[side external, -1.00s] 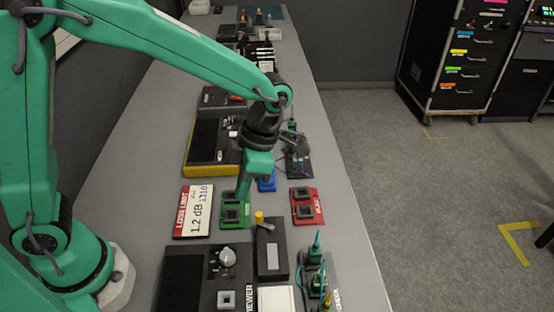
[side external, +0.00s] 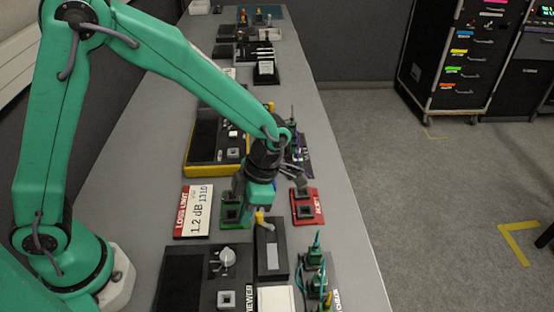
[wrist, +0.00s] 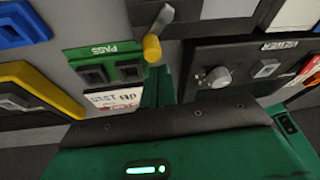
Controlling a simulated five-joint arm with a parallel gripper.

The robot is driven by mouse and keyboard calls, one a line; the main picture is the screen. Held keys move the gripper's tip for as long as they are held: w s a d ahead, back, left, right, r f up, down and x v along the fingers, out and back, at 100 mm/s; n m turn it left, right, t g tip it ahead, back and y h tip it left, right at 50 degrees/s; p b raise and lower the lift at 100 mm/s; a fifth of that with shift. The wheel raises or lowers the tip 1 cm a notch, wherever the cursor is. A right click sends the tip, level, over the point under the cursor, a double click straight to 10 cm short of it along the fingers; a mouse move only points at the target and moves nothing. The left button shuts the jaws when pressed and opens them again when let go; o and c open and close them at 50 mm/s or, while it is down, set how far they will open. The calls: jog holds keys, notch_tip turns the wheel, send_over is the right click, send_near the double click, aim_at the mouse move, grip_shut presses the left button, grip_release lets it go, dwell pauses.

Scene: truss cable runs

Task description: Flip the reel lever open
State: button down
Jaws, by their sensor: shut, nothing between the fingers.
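The reel lever is a grey arm with a yellow knob (side external: 260,217), on the back end of a black box (side external: 271,256) in the side view. In the wrist view the yellow knob (wrist: 152,48) and grey lever arm (wrist: 160,18) show at the top centre. My gripper (side external: 249,211) is shut and empty, pointing down just behind and left of the knob. In the wrist view its green fingers (wrist: 159,84) lie just below the knob. I cannot tell whether they touch it.
A green PASS tray (wrist: 103,62) and a red tray (side external: 307,206) lie close by. A loss-limit card (side external: 193,211) is at left. A black viewer unit with a grey dial (side external: 228,258) stands nearer the camera. Green connectors (side external: 316,257) stand at the right edge.

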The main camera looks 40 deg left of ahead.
jog(key=shift+w+d, duration=0.3)
jog(key=shift+w, duration=0.15)
jog(key=shift+w+a, duration=0.15)
jog(key=shift+w, duration=0.35)
dwell(0.9)
jog(key=shift+w, duration=0.95)
jog(key=shift+w+d, duration=0.4)
jog(key=shift+w, duration=0.35)
jog(key=shift+w+d, duration=0.15)
jog(key=shift+d, duration=0.1)
jog(key=shift+s+d, duration=0.2)
jog(key=shift+s, duration=0.45)
